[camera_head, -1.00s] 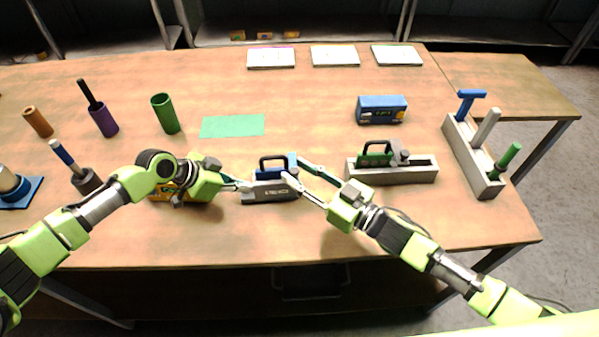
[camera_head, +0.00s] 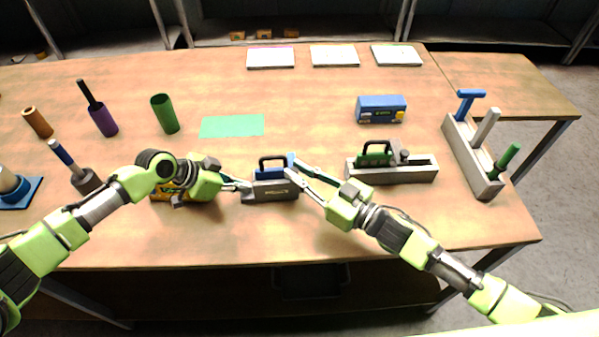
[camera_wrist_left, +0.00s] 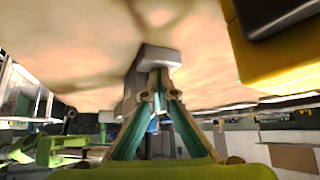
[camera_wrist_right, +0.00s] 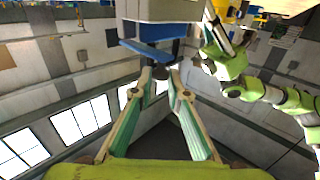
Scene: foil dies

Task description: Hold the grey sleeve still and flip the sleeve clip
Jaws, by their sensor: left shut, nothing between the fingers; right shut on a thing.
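The grey sleeve (camera_head: 270,193) lies near the front middle of the table, with a blue block and a black handle (camera_head: 272,161) rising from it. My left gripper (camera_head: 249,186) is at the sleeve's left end, shut with nothing between its fingers. In the left wrist view its tips meet right at the grey sleeve (camera_wrist_left: 160,54). The fingers hide the clip in the head view.
A second grey sleeve (camera_head: 420,172) with a green handled die stands to the right, near a rack of handled tools (camera_head: 466,158). A blue box (camera_head: 381,108) is behind it. A yellow block (camera_head: 166,190) sits under my left arm. A green mat (camera_head: 232,126) lies bare behind.

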